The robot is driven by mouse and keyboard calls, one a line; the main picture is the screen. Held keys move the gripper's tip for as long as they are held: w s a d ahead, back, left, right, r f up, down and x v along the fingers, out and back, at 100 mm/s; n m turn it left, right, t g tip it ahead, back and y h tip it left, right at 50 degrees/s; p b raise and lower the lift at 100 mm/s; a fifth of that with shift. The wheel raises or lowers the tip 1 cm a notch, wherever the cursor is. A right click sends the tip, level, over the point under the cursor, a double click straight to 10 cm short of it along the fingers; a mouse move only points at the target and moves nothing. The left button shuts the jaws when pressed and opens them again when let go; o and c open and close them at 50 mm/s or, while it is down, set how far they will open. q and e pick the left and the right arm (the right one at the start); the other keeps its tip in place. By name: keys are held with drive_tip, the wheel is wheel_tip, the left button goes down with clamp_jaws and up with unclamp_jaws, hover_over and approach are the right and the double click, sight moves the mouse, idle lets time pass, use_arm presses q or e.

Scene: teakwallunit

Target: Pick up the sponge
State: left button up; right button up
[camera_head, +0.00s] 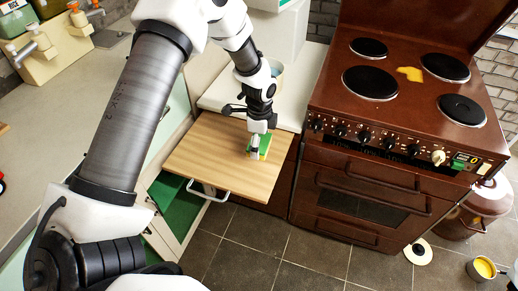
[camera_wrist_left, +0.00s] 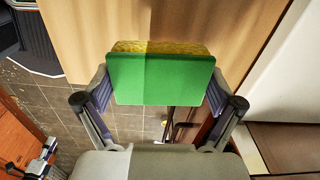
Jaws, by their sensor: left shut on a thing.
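The sponge is green with a yellow side. In the head view the sponge (camera_head: 264,146) is at the right part of the pull-out wooden board (camera_head: 215,160). My left gripper (camera_head: 255,150) comes down on it from above, its fingers at the sponge. In the left wrist view the sponge (camera_wrist_left: 160,78) sits between the two fingertips, which touch its left and right ends, so the gripper is shut on it. Its green face is towards the camera. Whether it still touches the board cannot be told.
A brown stove (camera_head: 400,140) with several hotplates stands right of the board. A yellow patch (camera_head: 410,74) lies on its top. A pale counter (camera_head: 70,120) runs along the left. A small pot (camera_head: 482,268) and a lid (camera_head: 418,252) are on the tiled floor.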

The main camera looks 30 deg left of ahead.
use_arm(q)
drive_tip(key=s+d+r+b, duration=0.1)
drive_tip(key=s+d, duration=0.1)
drive_tip(key=d, duration=1.3)
drive_tip(key=shift+s+d+r+b, duration=0.15)
drive_tip(key=shift+s+d+b, duration=0.15)
drive_tip(key=shift+d+b, duration=0.05)
drive_tip(key=shift+o, duration=0.2)
drive_tip(key=shift+c, duration=0.6)
drive_tip(key=n, duration=0.4)
drive_tip(key=a+n+p, duration=0.1)
drive_tip(key=n, duration=0.4)
drive_tip(key=a+n, duration=0.1)
drive_tip(key=n, duration=0.4)
drive_tip(key=shift+s+r+p, duration=0.25)
drive_tip(key=shift+r+p, duration=0.05)
drive_tip(key=shift+p, duration=0.1)
